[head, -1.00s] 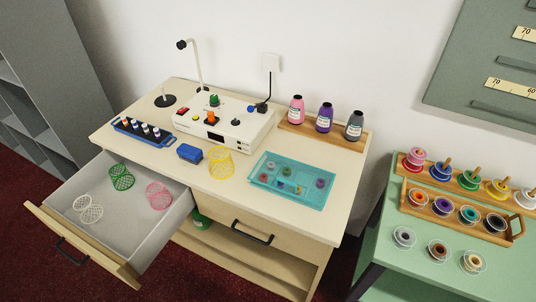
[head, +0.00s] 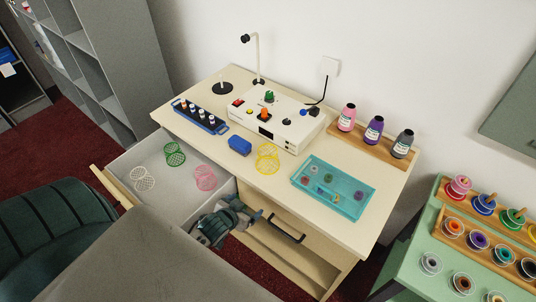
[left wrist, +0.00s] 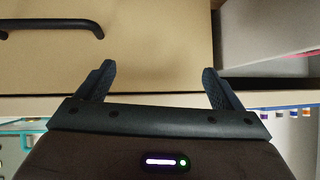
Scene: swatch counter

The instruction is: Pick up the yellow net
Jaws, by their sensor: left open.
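The yellow net (head: 268,158), an open mesh tube narrowed at the middle, is on the cream counter top between the blue block and the teal tray. My left gripper (head: 250,208) is open and empty in front of the counter, beside the open drawer, nearer than the net and below the counter top. In the left wrist view, the open jaws of my left gripper (left wrist: 159,76) face the wooden drawer front with nothing between them. The yellow net cannot be made out there. My right gripper is not in view.
The open drawer (head: 167,193) holds green, pink and white nets. On the counter top are a blue block (head: 240,145), a teal tray (head: 302,183) of small items, a white device (head: 290,133) and a rack of vials (head: 200,117). A black handle (head: 288,228) sticks out in front.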

